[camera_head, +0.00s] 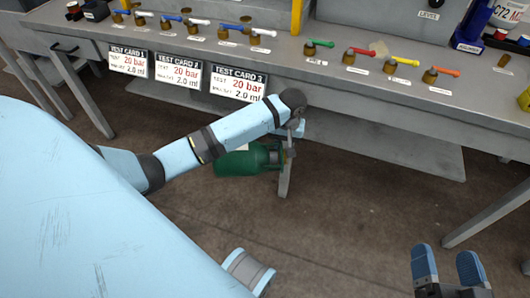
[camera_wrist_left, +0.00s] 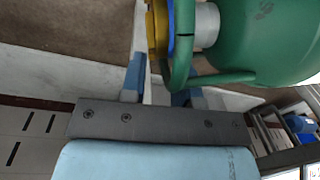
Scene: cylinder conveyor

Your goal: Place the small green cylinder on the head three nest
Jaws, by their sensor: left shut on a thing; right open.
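The small green cylinder (camera_head: 240,162) hangs in front of the bench, lying roughly sideways with its valve end to the right. My left gripper (camera_head: 288,130) is at that valve end, partly hidden by my own wrist. In the left wrist view the green cylinder (camera_wrist_left: 285,45) fills the upper right, with a yellow ring and a grey neck. The blue fingers of my left gripper (camera_wrist_left: 160,85) are shut on its green guard loop. My right gripper (camera_head: 447,268) is open and empty at the lower right. I cannot make out which place is the head three nest.
A grey bench (camera_head: 350,85) runs across the back, with several brass valves with coloured levers along it. Test card 3 (camera_head: 238,83) hangs on its front edge beside two other cards. A lower shelf (camera_head: 385,140) lies under the bench. The brown floor in front is clear.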

